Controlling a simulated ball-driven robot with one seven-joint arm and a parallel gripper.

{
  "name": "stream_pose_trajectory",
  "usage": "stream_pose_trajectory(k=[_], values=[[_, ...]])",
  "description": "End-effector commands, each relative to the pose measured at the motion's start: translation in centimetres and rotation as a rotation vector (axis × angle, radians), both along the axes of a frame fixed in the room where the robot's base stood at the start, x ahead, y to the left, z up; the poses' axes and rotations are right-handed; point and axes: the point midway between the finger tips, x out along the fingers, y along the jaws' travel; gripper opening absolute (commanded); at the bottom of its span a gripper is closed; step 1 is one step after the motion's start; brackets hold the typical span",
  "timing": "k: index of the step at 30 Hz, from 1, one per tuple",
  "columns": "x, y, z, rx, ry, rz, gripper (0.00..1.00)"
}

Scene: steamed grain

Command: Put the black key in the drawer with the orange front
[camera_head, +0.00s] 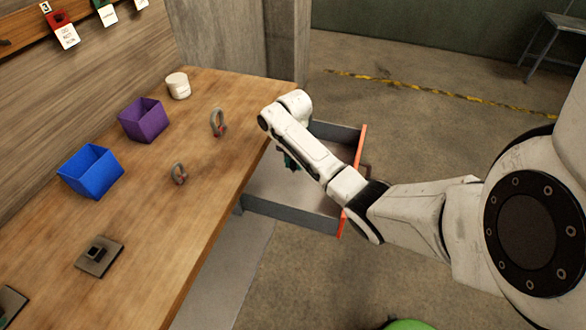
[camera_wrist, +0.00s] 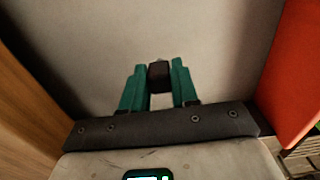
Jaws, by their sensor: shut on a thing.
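The drawer with the orange front (camera_head: 290,213) is pulled open below the table's right edge; its orange front also shows at the right of the wrist view (camera_wrist: 298,75). My gripper (camera_wrist: 159,78) is shut on a small dark block-shaped thing, the black key (camera_wrist: 159,74), held between the teal fingers. A pale tip shows just beyond the dark part. In the head view my gripper (camera_head: 290,162) is over the drawer, mostly hidden by my arm, and the key cannot be made out. The pale drawer floor lies beyond the fingers; the remaining height above it is unclear.
The wooden table (camera_head: 150,250) bears a blue bin (camera_head: 90,175), a purple bin (camera_head: 143,122), a white round container (camera_head: 178,86), two grey shackles (camera_head: 218,124) and a dark plate with a block (camera_head: 99,257). The drawer floor in view looks bare.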

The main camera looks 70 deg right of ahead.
Motion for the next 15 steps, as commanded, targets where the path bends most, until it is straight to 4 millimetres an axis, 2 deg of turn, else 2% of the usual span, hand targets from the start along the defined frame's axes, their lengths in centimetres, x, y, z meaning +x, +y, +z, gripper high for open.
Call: stream_pose_trajectory(k=[5,10,15], values=[[0.5,-0.4,-0.9,0.0,0.002,-0.001,0.0],[0.5,-0.3,-3.3,0.0,0.002,-0.001,0.0],[0.5,-0.4,-3.8,-0.001,0.0,-0.001,0.0]])
